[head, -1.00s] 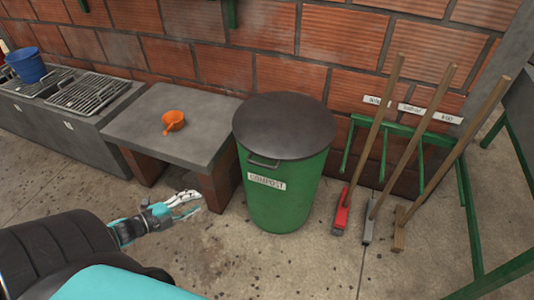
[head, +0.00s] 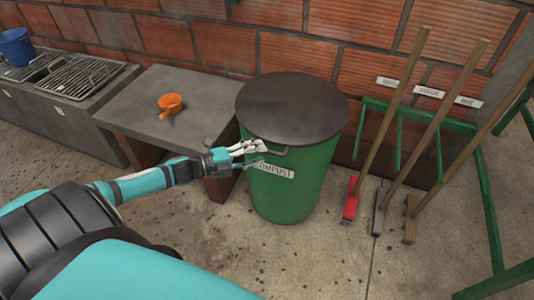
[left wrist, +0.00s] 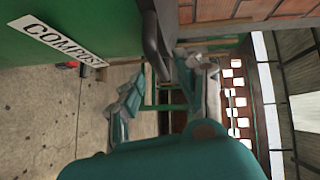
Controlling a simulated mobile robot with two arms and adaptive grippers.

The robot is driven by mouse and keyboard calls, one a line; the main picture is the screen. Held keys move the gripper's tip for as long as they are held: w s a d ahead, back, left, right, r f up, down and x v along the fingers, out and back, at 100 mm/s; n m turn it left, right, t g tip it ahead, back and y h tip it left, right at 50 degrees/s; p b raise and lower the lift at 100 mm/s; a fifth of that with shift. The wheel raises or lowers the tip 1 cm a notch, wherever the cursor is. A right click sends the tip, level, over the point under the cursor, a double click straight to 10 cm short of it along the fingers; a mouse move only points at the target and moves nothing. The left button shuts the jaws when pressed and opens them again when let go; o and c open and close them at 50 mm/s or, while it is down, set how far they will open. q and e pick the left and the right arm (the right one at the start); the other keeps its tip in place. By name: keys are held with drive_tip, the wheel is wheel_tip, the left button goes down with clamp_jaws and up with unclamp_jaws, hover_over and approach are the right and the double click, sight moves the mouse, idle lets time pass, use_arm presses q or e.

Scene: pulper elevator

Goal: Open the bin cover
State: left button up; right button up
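The green compost bin (head: 290,185) stands on the floor in the middle of the head view, with its dark round cover (head: 292,106) lying flat and closed on top. A handle (head: 272,148) sits at the cover's front left edge, above the COMPOST label. My left gripper (head: 258,153) is at the front left of the bin, close to the handle and partly hiding it. In the left wrist view its fingers (left wrist: 170,85) are spread, with the dark cover edge (left wrist: 152,35) just ahead of them. I cannot tell whether they touch. My right gripper is not in view.
A grey table (head: 165,95) with an orange scoop (head: 170,103) stands left of the bin, beside a grill counter (head: 75,85) with a blue bucket (head: 16,47). Several long-handled tools (head: 385,140) lean on a green rack at the right. A brick wall is behind.

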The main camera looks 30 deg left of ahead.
use_arm(q)
drive_tip(key=shift+x, duration=1.85)
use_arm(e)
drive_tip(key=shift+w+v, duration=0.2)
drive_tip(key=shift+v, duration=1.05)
use_arm(q)
clamp_jaws()
drive_tip(key=shift+f, duration=0.1)
